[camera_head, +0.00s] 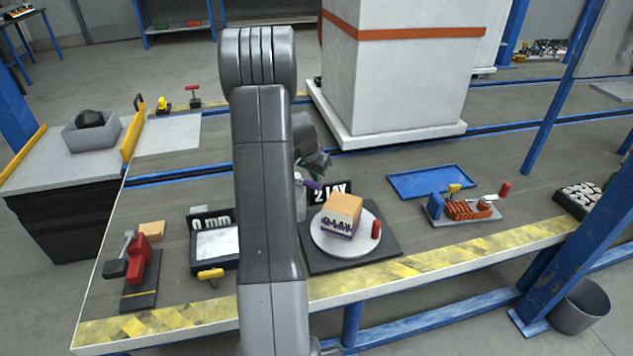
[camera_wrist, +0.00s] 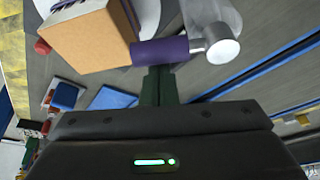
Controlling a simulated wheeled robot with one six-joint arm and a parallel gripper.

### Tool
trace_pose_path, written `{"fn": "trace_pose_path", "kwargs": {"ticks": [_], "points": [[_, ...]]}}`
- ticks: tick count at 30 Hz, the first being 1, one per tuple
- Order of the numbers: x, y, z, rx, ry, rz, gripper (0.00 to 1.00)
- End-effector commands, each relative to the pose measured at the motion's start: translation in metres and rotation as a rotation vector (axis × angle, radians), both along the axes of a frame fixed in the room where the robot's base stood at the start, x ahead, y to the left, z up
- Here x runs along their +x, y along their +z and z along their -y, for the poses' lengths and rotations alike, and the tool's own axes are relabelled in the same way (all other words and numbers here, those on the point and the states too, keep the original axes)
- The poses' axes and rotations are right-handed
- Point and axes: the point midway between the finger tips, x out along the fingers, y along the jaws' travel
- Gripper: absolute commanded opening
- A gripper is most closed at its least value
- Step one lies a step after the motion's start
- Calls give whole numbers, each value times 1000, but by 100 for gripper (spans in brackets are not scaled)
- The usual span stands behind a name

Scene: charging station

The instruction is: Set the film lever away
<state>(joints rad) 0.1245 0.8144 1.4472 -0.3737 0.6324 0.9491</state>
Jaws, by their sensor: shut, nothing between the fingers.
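The film lever has a purple grip (camera_head: 313,184) on a pale post behind the turntable (camera_head: 321,244). In the wrist view the purple grip (camera_wrist: 160,51) lies sideways, joined on its right to a silver knob and post (camera_wrist: 214,45). My gripper (camera_wrist: 160,72) is shut and empty. Its dark green fingertips are right at the purple grip; I cannot tell whether they touch. In the head view my gripper (camera_head: 314,162) is just above the lever, partly behind my arm. A cardboard box (camera_head: 342,214) with a purple band sits on the turntable.
A "2 LAY" sign (camera_head: 330,194) stands behind the box. A red knob (camera_head: 376,229) is at the turntable's right edge. A blue tray (camera_head: 431,182) and an orange-ribbed fixture (camera_head: 466,208) lie to the right. A red clamp (camera_head: 143,252) stands at left. A tall white block (camera_head: 400,80) stands behind.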

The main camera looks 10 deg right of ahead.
Motion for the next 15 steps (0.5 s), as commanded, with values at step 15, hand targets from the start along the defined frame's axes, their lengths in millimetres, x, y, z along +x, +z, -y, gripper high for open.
{"fn": "trace_pose_path", "kwargs": {"ticks": [15], "points": [[-22, -4, -20, 0, -468, 0, 0]]}}
